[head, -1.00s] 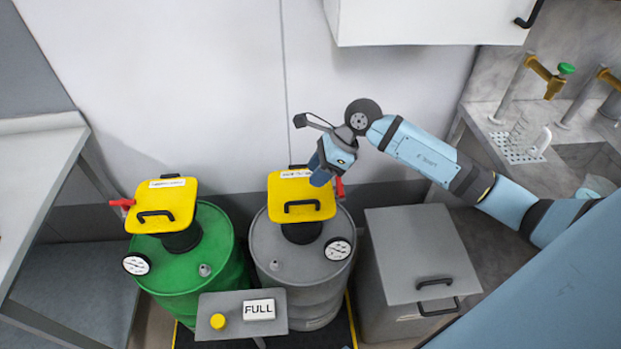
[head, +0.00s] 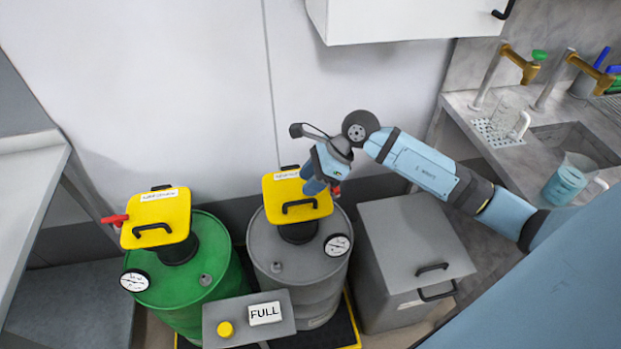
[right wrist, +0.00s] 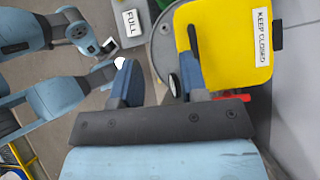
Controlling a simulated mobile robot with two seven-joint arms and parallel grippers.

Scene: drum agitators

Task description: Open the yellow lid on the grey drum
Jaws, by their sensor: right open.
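The grey drum (head: 315,268) stands right of the green drum in the head view. Its yellow lid (head: 288,214) lies shut and flat on the drum's neck, with a black handle (head: 300,207) at the front and a label at the back. My right gripper (head: 314,187) is open over the lid's right edge, hiding part of it and most of a red piece beside it. In the right wrist view, the fingers (right wrist: 157,80) are apart with nothing between them; the right one overlaps the lid (right wrist: 232,55) by its handle (right wrist: 193,42). My left gripper cannot be made out clearly.
The green drum (head: 190,275) has its own yellow lid (head: 158,212), shut. A small panel (head: 225,312) with a yellow button and a FULL sign stands in front. A grey bin (head: 405,235) is close on the right. A white cabinet (head: 400,22) hangs above; the wall is behind.

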